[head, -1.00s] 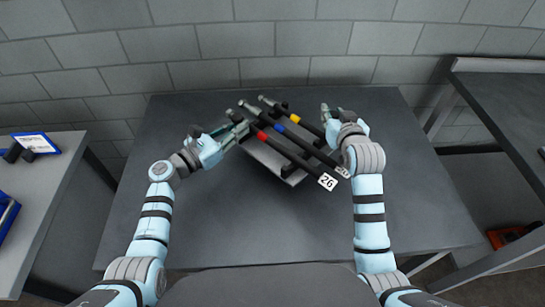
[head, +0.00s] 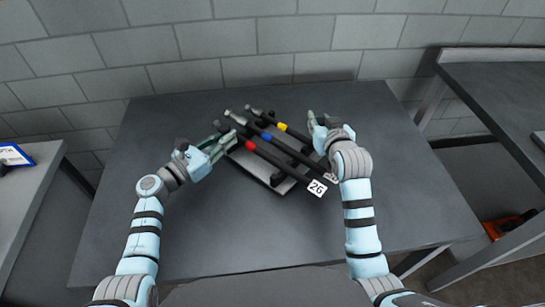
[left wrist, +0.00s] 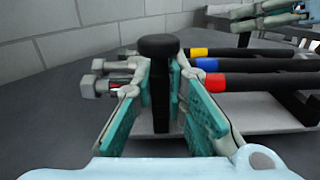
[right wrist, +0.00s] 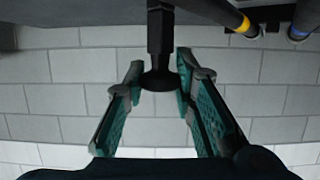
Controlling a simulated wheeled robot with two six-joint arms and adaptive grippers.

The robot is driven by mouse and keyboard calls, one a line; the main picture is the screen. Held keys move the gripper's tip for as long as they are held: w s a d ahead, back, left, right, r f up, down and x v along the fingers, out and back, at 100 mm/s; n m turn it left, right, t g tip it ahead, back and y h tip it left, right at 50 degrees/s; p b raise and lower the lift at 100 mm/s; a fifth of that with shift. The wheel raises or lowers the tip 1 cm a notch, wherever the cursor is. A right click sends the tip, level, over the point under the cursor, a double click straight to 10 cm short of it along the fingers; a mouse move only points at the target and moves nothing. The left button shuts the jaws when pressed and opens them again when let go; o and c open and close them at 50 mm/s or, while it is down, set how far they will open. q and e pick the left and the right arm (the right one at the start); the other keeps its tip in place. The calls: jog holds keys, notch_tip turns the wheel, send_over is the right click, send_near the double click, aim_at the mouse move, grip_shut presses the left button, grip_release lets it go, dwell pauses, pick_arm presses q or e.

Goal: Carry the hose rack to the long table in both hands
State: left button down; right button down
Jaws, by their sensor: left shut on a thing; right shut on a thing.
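The hose rack (head: 257,171) is a pale grey plate over the middle table, carrying black hoses with red, blue and yellow bands, metal end fittings and a white tag reading 26 (head: 317,187). It lies at a slant between my grippers. My left gripper (head: 226,140) is shut on a black upright handle at its left end, which shows in the left wrist view (left wrist: 160,85). My right gripper (head: 314,122) is shut on the opposite black handle, which shows in the right wrist view (right wrist: 160,45). I cannot tell whether the rack's underside touches the tabletop.
The dark middle table (head: 215,235) is bare around the rack, against a grey block wall (head: 290,45). Another dark table (head: 500,95) stands at the right, with an orange-red object (head: 497,228) low beneath it. A grey bench (head: 35,205) at the left bears a blue-edged item (head: 14,156).

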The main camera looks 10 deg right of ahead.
pick_arm(q)
jog(key=c, duration=1.9)
grip_release()
jog(key=shift+d+f, duration=0.1)
pick_arm(e)
jog(key=c, duration=1.6)
grip_release()
jog(key=shift+a+f, duration=0.15)
jog(key=shift+f, duration=0.1)
pick_arm(q)
jog(key=o, duration=0.3)
jog(key=shift+s, duration=0.1)
pick_arm(e)
jog(key=shift+o, duration=1.4)
jog(key=shift+s+r, duration=0.1)
jog(key=shift+r, duration=0.05)
pick_arm(q)
jog(key=shift+s+r, duration=0.1)
jog(key=shift+r, duration=0.1)
pick_arm(e)
jog(key=shift+s+r, duration=0.1)
